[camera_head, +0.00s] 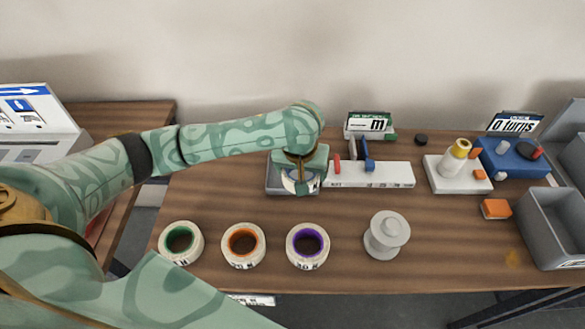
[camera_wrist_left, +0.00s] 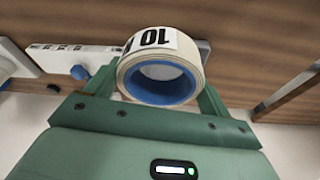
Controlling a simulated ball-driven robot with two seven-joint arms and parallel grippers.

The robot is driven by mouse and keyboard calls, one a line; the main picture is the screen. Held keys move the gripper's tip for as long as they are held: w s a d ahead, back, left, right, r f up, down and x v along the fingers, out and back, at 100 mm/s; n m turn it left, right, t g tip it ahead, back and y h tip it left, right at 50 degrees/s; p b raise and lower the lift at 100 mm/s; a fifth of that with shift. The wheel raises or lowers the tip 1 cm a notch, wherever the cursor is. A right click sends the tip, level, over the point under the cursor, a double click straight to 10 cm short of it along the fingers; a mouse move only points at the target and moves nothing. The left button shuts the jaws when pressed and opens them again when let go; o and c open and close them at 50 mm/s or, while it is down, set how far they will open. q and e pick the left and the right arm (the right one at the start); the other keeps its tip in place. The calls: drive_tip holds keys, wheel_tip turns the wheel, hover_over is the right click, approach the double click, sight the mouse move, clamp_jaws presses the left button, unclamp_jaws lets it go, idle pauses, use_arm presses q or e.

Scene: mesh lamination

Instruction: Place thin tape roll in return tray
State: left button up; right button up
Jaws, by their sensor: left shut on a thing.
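My left gripper (camera_head: 299,184) is shut on a cream tape roll with a blue core (camera_wrist_left: 160,85), whose label reads 10. In the head view the gripper and wrist are over a small grey tray (camera_head: 276,189) and hide much of it and of the roll. I cannot tell whether the roll touches the tray floor. A grey edge shows behind the roll in the wrist view. My right gripper is not in view.
Tape rolls with green (camera_head: 181,242), orange (camera_head: 243,245) and purple (camera_head: 307,246) cores stand along the front. A grey spool (camera_head: 386,235) stands to their right. A white rack (camera_head: 385,175) adjoins the tray. Grey bins (camera_head: 553,225) stand far right.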

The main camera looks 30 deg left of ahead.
use_arm(q)
drive_tip(key=b, duration=0.6)
approach(293, 172)
drive_tip(key=shift+w+d+f, duration=0.15)
drive_tip(key=shift+f, duration=0.35)
drive_tip(key=shift+w+d+f, duration=0.1)
drive_tip(key=shift+w+f, duration=0.05)
drive_tip(key=shift+f, duration=0.3)
drive_tip(key=shift+w+a+f+b, duration=0.25)
drive_tip(key=shift+w+b, duration=0.05)
drive_tip(key=shift+w, duration=0.05)
drive_tip(key=b+x, duration=0.3)
drive_tip(key=x, duration=0.1)
drive_tip(key=shift+s, duration=0.35)
drive_tip(key=shift+w+r, duration=0.1)
drive_tip(key=shift+r, duration=0.05)
drive_tip(key=shift+p, duration=0.3)
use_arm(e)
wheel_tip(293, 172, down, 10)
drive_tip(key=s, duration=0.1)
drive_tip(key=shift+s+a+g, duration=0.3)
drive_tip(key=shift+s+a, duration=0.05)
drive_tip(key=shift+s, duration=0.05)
use_arm(q)
drive_tip(key=o, duration=0.9)
drive_tip(key=shift+o, duration=0.9)
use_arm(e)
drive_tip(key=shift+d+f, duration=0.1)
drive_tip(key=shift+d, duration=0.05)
